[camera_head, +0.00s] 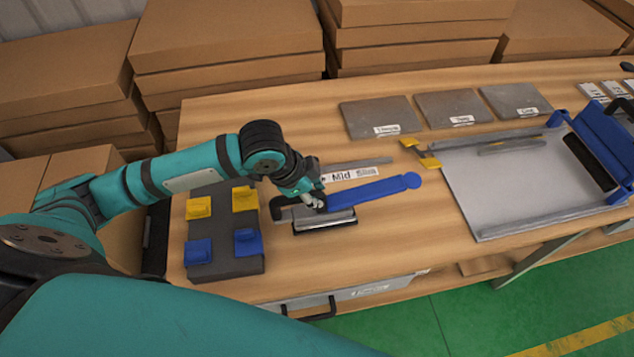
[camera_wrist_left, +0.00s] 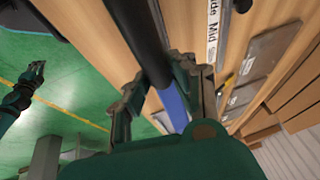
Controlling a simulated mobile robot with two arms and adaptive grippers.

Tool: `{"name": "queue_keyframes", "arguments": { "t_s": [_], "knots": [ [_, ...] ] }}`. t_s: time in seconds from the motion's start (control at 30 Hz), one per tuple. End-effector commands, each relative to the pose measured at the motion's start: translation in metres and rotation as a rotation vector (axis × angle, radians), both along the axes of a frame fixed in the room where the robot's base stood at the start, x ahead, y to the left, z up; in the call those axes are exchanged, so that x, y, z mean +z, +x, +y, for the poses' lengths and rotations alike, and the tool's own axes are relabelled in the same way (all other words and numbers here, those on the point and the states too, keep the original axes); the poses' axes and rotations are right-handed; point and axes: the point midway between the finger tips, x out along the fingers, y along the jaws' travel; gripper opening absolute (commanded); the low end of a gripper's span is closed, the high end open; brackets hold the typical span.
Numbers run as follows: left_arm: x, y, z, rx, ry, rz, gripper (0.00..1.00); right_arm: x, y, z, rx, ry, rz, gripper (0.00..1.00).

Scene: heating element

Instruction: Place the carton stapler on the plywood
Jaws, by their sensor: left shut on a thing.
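The carton stapler (camera_head: 375,190), with a long blue arm, a metal lower part and a dark handle, is at the middle of the light wooden surface (camera_head: 370,265), which I take to be the plywood. My left gripper (camera_head: 313,201) is shut on the stapler's dark handle. In the left wrist view the left gripper (camera_wrist_left: 158,95) has the dark bar (camera_wrist_left: 143,35) between its fingers, and blue shows behind. I cannot tell whether the stapler touches the surface. What seems to be my right gripper (camera_wrist_left: 28,85) shows small at the left of the wrist view, its jaws unclear.
A dark block (camera_head: 225,262) with yellow and blue pieces lies left of the stapler. A label strip marked Mid (camera_head: 343,177) lies behind it. Grey plates (camera_head: 380,117) lie at the back, and a grey tray with blue parts (camera_head: 520,200) at right. Cardboard boxes (camera_head: 225,35) stand behind.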

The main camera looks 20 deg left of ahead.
Motion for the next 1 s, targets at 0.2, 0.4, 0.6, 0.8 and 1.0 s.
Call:
{"name": "queue_keyframes", "arguments": {
  "t_s": [0.2, 0.4, 0.6, 0.8, 1.0],
  "knots": [
    [-0.010, 0.001, 0.000, 0.000, -0.003, -0.007, 0.00, 0.003, 0.009, 0.001, 0.000, 0.002, -0.014, 0.00],
    [-0.035, 0.002, 0.000, 0.001, -0.002, -0.006, 0.00, 0.007, 0.015, 0.001, 0.000, 0.003, -0.025, 0.00],
    [-0.038, 0.002, -0.001, -0.002, -0.004, -0.010, 0.00, 0.006, 0.015, 0.003, -0.001, 0.005, -0.024, 0.00],
    [-0.041, 0.000, 0.000, 0.000, 0.000, -0.003, 0.45, 0.006, 0.013, 0.006, -0.002, 0.009, -0.022, 0.00],
    [-0.041, 0.000, 0.000, 0.000, 0.000, -0.002, 0.48, 0.005, 0.011, 0.007, -0.002, 0.009, -0.017, 0.00]
  ]
}}
